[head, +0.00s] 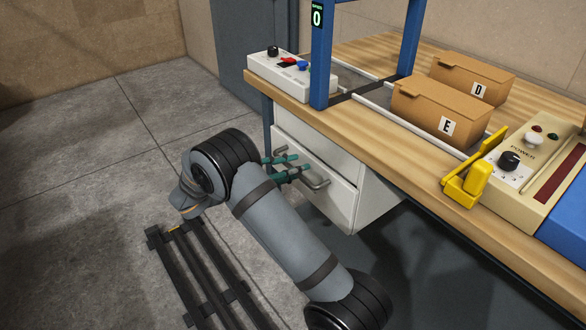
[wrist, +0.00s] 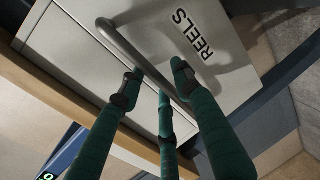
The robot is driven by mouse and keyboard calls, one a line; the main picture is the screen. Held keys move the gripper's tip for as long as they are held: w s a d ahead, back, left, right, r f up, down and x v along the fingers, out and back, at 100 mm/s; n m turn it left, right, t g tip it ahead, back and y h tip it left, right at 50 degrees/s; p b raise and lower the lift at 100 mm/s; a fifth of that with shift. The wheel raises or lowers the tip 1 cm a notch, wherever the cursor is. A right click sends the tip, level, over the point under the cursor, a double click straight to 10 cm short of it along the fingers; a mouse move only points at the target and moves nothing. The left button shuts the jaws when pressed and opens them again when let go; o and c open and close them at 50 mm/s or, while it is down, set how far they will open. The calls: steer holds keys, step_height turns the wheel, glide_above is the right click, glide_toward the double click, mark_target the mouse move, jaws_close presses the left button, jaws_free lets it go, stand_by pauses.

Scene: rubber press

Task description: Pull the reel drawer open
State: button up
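The reel drawer (head: 338,205) is the lower front of the pale cabinet under the bench, and it looks flush with the cabinet. In the wrist view its face (wrist: 228,62) carries the black label REELS. Its grey bar handle (head: 318,183) also crosses the wrist view (wrist: 125,47) diagonally. My gripper (head: 292,167) has teal fingers and is at the handle. In the wrist view my gripper (wrist: 156,78) is open, with fingertips on both sides of the bar. I cannot tell whether any finger touches it.
Above is a plain upper front (head: 318,148). The wooden bench top (head: 400,150) overhangs the cabinet. It bears a control box (head: 290,73), cardboard boxes (head: 440,105) and a yellow lever piece (head: 470,180). Open floor (head: 90,150) lies left of the bench.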

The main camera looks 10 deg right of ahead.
steer(key=shift+c, duration=0.9)
jaws_close()
